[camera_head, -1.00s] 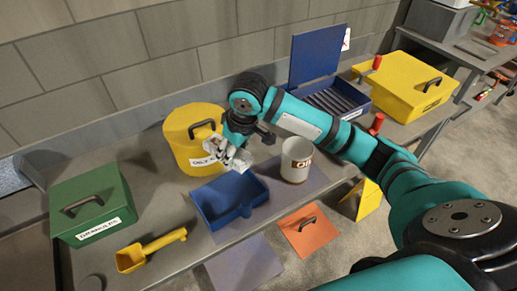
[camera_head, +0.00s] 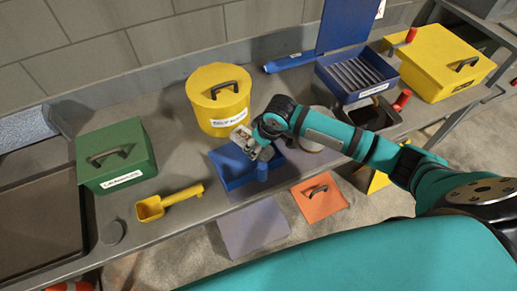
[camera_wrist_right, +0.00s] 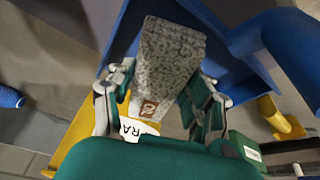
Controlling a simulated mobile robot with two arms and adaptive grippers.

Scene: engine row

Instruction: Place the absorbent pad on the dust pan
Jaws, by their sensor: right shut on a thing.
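The absorbent pad (camera_wrist_right: 168,55) is a grey speckled block with a small brown mark, between the fingers of my right gripper (camera_wrist_right: 160,105) in the wrist view. My right gripper (camera_head: 247,145) is shut on the pad and hangs over the back part of the dust pan in the head view. The dust pan (camera_head: 230,175) is a blue open tray with a short handle (camera_head: 262,172), lying on the bench. Its blue wall (camera_wrist_right: 122,40) shows behind the pad in the wrist view. I cannot tell whether the pad touches the pan. My left gripper is out of view.
A yellow oily-rags bin (camera_head: 217,95) stands just behind the pan. A white container (camera_head: 312,143) is partly hidden behind my right arm. A yellow scoop (camera_head: 150,208) and green box (camera_head: 117,155) are on the left. A blue case (camera_head: 352,75) and yellow box (camera_head: 440,68) are on the right.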

